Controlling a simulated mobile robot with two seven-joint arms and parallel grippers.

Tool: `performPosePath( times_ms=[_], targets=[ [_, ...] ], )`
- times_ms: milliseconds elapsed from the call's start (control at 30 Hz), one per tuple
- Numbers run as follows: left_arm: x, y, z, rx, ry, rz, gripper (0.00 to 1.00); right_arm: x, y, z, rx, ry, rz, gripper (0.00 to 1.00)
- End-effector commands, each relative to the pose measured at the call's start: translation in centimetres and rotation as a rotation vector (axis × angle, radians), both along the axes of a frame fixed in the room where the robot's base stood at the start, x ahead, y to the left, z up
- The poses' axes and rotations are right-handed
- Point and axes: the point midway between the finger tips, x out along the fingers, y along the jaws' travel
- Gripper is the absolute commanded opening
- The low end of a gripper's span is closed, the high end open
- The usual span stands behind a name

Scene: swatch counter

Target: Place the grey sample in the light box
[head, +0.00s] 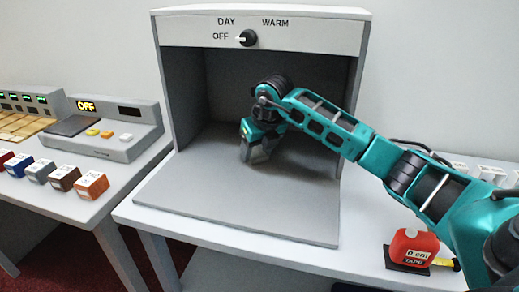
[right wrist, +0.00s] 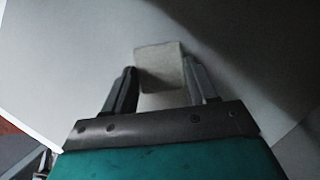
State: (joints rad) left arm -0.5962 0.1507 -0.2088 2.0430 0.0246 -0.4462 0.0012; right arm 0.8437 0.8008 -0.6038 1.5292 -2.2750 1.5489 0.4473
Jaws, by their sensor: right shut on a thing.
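The light box (head: 158,95) stands open at the front, with a grey floor reaching forward. My right gripper (head: 254,158) points down inside it, over the left-middle of the floor. It is shut on a pale grey block, the grey sample as far as colour shows (right wrist: 160,66), seen between both fingers in the right wrist view. In the head view the block is hard to tell from the fingers in the shade. I cannot tell whether it touches the floor. Another grey-sided block (head: 40,171) sits in the row on the left counter. My left gripper is out of view.
A dial (head: 246,38) on the box's top panel points to OFF. A device (head: 120,142) with a lit OFF display stands at left, behind the row of coloured blocks. A red tape measure (head: 415,247) lies at front right. The box's front floor (head: 230,205) is clear.

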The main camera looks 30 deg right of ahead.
Motion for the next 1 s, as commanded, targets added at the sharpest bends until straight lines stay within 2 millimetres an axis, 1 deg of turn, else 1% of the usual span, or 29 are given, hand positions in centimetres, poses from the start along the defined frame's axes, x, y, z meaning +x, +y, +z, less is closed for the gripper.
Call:
performPosePath(
  times_ms=[167, 200, 467, 667, 767, 867, 1000],
  targets=[
    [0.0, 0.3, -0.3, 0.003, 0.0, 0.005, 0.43, 0.0, 0.0, -0.3, 0.0, 0.0, 0.0, 0.29],
    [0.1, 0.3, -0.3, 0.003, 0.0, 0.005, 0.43, 0.0, 0.0, -0.3, 0.0, 0.0, 0.0, 0.58],
    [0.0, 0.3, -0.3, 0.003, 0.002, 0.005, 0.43, 0.0, -0.1, -0.2, 0.0, 0.0, 0.0, 0.83],
    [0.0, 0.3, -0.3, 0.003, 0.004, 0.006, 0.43, 0.0, -0.1, -0.2, 0.0, 0.0, 0.0, 0.83],
    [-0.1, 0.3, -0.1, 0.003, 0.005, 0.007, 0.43, 0.0, -0.1, 0.3, 0.0, -0.001, 0.0, 0.83],
    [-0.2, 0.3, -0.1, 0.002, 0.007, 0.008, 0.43, -0.4, -0.1, 1.5, -0.003, -0.005, 0.0, 0.83],
    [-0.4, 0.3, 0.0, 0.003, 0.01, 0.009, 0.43, -1.4, 0.0, 3.8, -0.002, -0.004, -0.001, 0.83]
  ],
)
